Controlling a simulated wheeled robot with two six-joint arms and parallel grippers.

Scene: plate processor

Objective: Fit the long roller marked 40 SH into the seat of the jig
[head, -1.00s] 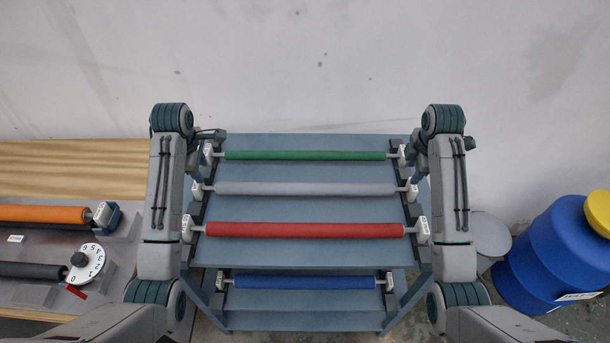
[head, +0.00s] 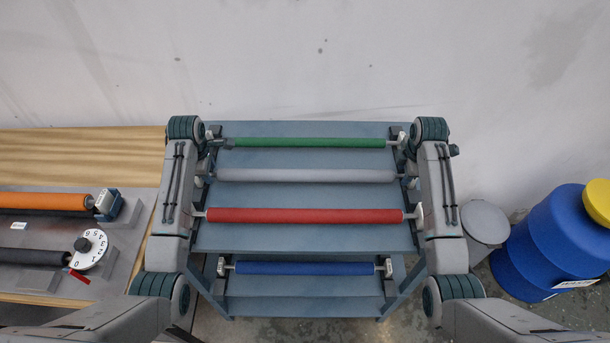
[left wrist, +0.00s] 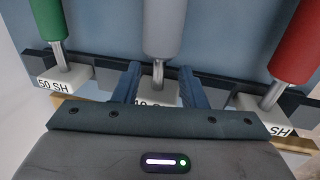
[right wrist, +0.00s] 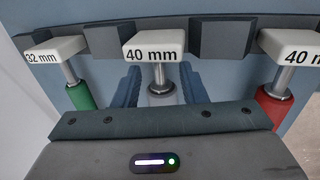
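A rack holds several long rollers. The grey roller (head: 305,175) lies second from the back, between the green roller (head: 305,142) and the red roller (head: 305,215). In the left wrist view my left gripper (left wrist: 160,68) is open, its fingers on either side of the grey roller's (left wrist: 165,28) end shaft. The tag below it ends in SH; its number is partly hidden. My right gripper (right wrist: 158,72) is open, fingers either side of the grey roller's other end, by a 40 mm tag (right wrist: 155,48). The red roller's tag (left wrist: 270,122) shows only SH. I cannot identify the jig's seat for certain.
A blue roller (head: 305,268) lies on a lower shelf. At left, a grey fixture (head: 132,225) carries an orange roller (head: 45,201), a black roller (head: 30,257) and a white dial (head: 90,249). A blue barrel (head: 545,250) and grey bin (head: 484,222) stand right.

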